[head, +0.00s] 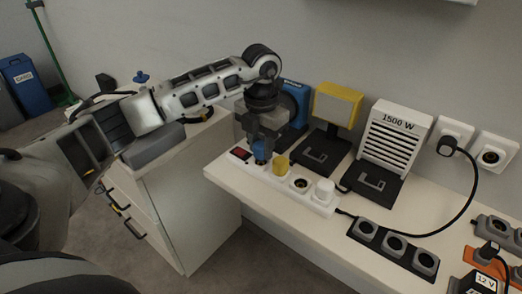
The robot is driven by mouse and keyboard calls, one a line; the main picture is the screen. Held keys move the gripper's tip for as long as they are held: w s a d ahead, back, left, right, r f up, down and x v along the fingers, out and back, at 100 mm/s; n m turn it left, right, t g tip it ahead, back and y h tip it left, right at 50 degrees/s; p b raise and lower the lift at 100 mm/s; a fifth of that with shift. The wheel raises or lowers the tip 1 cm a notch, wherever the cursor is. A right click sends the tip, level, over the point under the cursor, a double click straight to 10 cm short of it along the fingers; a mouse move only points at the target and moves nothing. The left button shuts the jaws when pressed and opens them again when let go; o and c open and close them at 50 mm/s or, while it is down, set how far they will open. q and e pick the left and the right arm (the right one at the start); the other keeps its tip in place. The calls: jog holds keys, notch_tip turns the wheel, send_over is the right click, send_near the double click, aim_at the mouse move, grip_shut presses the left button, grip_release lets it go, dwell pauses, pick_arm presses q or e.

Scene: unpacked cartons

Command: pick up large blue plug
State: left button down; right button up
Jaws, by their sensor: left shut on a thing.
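The blue plug (262,151) is at the left part of the white power strip (318,207), over a socket next to the red switch. My left gripper (262,140) reaches down from above and is shut on the blue plug. The plug's upper part is hidden by the fingers. I cannot tell whether its lower end is in the socket or just above it. My right gripper is not in view.
Behind stand a blue device (295,98), a yellow lamp (337,105) and a white heater (394,137). A black strip (394,246) lies right.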

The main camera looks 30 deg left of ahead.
pick_arm(q)
jog(key=s+d+r, duration=0.6)
jog(key=s+r, duration=0.5)
jog(key=s, duration=0.1)
jog(key=shift+s+d+r, duration=0.15)
jog(key=shift+s, duration=0.15)
